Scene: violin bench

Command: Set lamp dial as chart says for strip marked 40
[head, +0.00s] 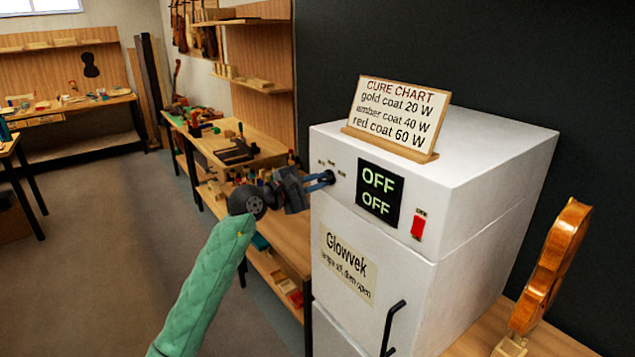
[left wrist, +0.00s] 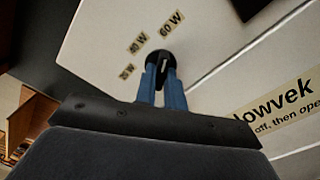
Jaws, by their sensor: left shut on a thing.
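The white Glowvek lamp cabinet (head: 335,215) has a small black dial at its upper left. In the left wrist view the dial (left wrist: 160,58) shows a short white mark; its exact setting is hard to tell. Labels 20 W (left wrist: 127,71), 40 W (left wrist: 138,43) and 60 W (left wrist: 172,23) stand around it. My left gripper (head: 327,178) is shut on the dial, its blue fingers on either side. The cure chart (head: 398,112) on top reads gold coat 20 W, amber coat 40 W, red coat 60 W. No strip marked 40 is seen. My right gripper is not in view.
A display (head: 380,193) reads OFF on both lines. A red switch (head: 418,224) is to its right. The cabinet door has a black handle (head: 391,325) and a Glowvek label (head: 347,262). A violin (head: 553,262) stands at right. Workbenches with tools are behind my left arm.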

